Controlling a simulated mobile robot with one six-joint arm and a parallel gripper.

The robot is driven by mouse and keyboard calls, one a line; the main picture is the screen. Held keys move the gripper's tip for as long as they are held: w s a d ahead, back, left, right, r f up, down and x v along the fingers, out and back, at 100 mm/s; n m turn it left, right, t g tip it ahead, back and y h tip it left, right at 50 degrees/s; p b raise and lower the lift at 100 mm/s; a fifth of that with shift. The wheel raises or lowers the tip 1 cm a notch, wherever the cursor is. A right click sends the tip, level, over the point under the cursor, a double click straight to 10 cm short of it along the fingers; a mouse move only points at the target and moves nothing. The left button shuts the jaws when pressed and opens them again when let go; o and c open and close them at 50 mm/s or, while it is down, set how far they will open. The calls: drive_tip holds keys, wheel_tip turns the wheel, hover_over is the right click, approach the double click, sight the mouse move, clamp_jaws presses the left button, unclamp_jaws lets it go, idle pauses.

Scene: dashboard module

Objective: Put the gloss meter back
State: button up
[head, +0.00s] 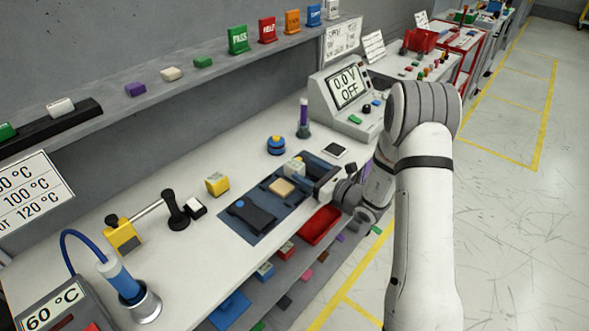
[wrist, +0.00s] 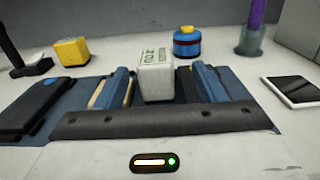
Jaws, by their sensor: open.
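The gloss meter, as far as I can tell, is the small off-white box (wrist: 157,76) with a dark display readout on its face. It stands upright between the two blue-padded fingers of my gripper (wrist: 162,76), with a gap visible on either side. In the head view the box (head: 294,168) is at the upper part of the dark blue tray (head: 235,226), and my open gripper (head: 313,173) reaches in from the right. Its lower part is hidden, so I cannot tell whether it sits in a recess.
A tan block (head: 281,188) and a black device (head: 255,214) lie in the same tray. A yellow block (head: 217,184), blue round pot (head: 276,145), purple-topped cylinder (head: 304,122) and flat black-topped plate (head: 334,151) stand around it. A red tray (head: 320,225) is at the bench's front edge.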

sight(302, 168)
drive_tip(key=p+x, duration=0.1)
drive_tip(key=x, duration=0.4)
drive_tip(key=shift+s+a+r+p, duration=0.1)
drive_tip(key=shift+a+r+p, duration=0.15)
drive_tip(key=shift+p, duration=0.1)
drive_tip(key=shift+c, duration=0.2)
drive_tip(key=c, duration=1.1)
drive_tip(key=shift+c, duration=0.5)
drive_tip(key=shift+r, duration=0.1)
